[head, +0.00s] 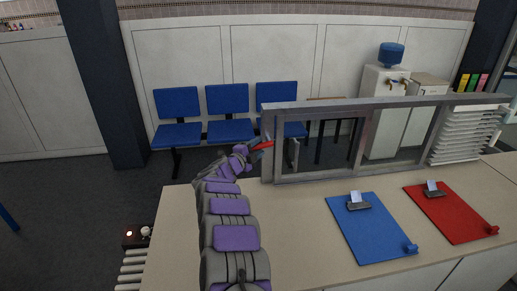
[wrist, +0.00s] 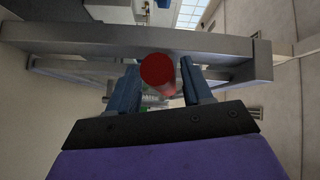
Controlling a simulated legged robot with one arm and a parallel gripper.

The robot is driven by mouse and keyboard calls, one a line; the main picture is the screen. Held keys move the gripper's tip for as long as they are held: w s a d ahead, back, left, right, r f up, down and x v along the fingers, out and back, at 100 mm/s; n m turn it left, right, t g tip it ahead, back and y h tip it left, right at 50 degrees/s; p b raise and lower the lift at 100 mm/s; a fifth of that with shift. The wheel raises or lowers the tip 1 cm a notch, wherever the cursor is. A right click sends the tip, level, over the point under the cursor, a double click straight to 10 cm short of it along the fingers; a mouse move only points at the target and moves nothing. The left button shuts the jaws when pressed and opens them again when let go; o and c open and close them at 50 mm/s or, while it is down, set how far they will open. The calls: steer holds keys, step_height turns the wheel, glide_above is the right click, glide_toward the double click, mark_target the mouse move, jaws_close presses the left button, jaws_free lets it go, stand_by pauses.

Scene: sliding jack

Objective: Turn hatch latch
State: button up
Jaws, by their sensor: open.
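The grey metal hatch frame (head: 380,103) stands on the counter, with window openings in it. A red latch handle (head: 262,146) shows at the frame's left end. In the wrist view the red handle (wrist: 157,70) is a round bar seen nearly end-on, in front of the metal frame (wrist: 80,41). My gripper (head: 258,149) is at the handle. Its two blue fingers are apart, one on each side of the handle, in the wrist view (wrist: 159,68). I cannot tell whether either finger touches it. The handle's far part is hidden.
A blue clipboard (head: 365,232) and a red clipboard (head: 455,216) lie on the counter (head: 300,230) to the right. A stack of white trays (head: 465,135) stands at the frame's right end. Blue chairs (head: 228,131) and a water cooler (head: 385,90) are beyond the counter.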

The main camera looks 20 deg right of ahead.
steer(key=shift+w+a+r, duration=0.1)
steer(key=shift+w+a, duration=0.15)
steer(key=shift+a, duration=0.15)
steer(key=shift+d, duration=0.45)
steer(key=shift+c, duration=0.3)
steer(key=shift+d, duration=0.3)
steer(key=shift+c, duration=1.4)
steer(key=shift+a, duration=0.3)
jaws_close()
